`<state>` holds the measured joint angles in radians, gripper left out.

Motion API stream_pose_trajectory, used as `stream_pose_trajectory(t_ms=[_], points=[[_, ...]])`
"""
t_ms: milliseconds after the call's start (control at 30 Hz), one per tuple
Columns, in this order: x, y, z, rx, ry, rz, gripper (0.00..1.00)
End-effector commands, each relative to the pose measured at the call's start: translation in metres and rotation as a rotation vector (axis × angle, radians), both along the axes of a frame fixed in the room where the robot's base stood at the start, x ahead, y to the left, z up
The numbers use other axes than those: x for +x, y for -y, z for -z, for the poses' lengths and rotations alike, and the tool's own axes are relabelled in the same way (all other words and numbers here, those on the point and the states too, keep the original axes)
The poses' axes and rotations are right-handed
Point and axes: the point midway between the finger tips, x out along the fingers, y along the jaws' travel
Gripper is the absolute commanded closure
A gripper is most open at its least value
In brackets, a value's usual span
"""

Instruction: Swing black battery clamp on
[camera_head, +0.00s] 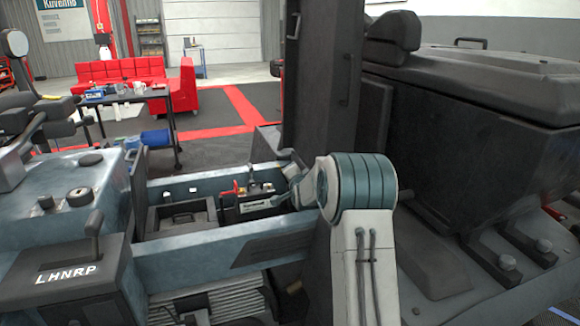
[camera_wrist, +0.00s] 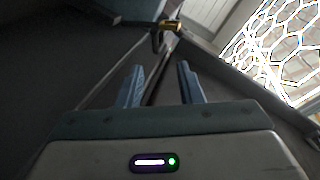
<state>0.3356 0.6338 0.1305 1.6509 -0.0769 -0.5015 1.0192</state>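The battery (camera_head: 256,205), a dark box with a pale label, sits in the open bay of the machine. A red clamp (camera_head: 238,188) shows at its left end. Dark parts on its right top are too small to identify surely as the black clamp. My arm reaches into the bay at the battery's right; the fingertips are not clear in the head view. In the wrist view my gripper (camera_wrist: 161,72) is open, its two blue-grey fingers apart with nothing visibly held.
The bay's blue-grey side wall (camera_head: 205,248) runs in front of the battery. A dark upright post (camera_head: 312,80) stands behind my arm. A lever console (camera_head: 75,255) is at the left, a black seat (camera_head: 395,40) at the right. A bright mesh panel (camera_wrist: 275,50) fills the wrist view's upper right.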

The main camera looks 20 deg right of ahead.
Motion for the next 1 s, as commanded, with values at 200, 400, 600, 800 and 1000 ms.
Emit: stream_pose_trajectory(t_ms=[200,400,600,800,1000], points=[[0.034,0.006,0.008,-0.001,-0.002,-0.001,0.67],[0.060,0.010,0.013,0.000,-0.002,-0.001,0.67],[0.077,0.013,0.016,-0.001,-0.002,-0.001,0.67],[0.083,0.014,0.018,-0.001,-0.002,-0.002,0.67],[0.083,0.015,0.018,-0.001,-0.002,-0.002,0.67]])
